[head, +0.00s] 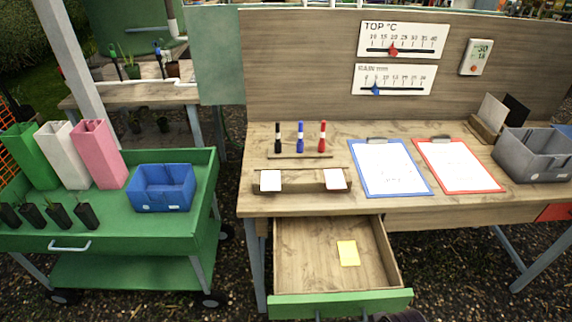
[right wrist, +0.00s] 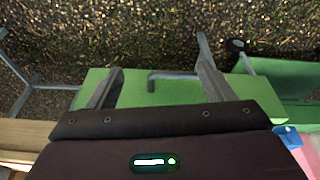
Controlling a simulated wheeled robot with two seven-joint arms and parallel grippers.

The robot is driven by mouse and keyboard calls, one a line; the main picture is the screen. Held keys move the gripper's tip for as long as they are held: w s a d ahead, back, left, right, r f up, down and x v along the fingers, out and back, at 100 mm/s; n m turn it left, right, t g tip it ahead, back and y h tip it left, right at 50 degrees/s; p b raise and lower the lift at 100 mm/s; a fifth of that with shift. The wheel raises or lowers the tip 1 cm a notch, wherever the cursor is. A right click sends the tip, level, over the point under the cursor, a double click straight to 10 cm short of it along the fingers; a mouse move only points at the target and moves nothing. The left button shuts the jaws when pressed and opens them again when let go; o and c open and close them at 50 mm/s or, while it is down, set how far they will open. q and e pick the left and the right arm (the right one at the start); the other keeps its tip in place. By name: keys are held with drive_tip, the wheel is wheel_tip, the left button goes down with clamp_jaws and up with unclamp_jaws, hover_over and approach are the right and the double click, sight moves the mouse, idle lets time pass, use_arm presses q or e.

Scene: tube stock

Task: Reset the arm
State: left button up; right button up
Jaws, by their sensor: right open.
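My right gripper (right wrist: 157,82) is open in the right wrist view, its two fingers apart over the green drawer front (right wrist: 135,90). A grey bar handle (right wrist: 172,75) on that front shows between the fingers; I cannot tell if they touch it, and nothing is gripped. In the head view the wooden drawer (head: 305,255) is pulled out under the bench, with a yellow note (head: 348,253) inside. A dark part of my right arm just shows at the bottom edge there. My left gripper is in neither view.
The wooden bench (head: 450,206) holds two clipboards, three markers on a stand and a grey bin (head: 535,155). A green cart (head: 110,240) with a blue bin (head: 160,188) stands close on the left. Gravel floor is free below.

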drive_tip(key=s+f+g, duration=0.1)
drive_tip(key=s+f, duration=0.2)
drive_tip(key=f, duration=0.8)
drive_tip(key=s+f, duration=0.2)
drive_tip(key=f, duration=0.9)
drive_tip(key=s+d+f, duration=0.2)
drive_tip(key=s+f, duration=0.6)
drive_tip(key=s, duration=0.1)
drive_tip(key=s+d+f+g, duration=0.1)
drive_tip(key=s+d+f, duration=0.1)
drive_tip(key=s+f, duration=0.5)
drive_tip(key=shift+s+f, duration=0.4)
drive_tip(key=shift+s, duration=0.85)
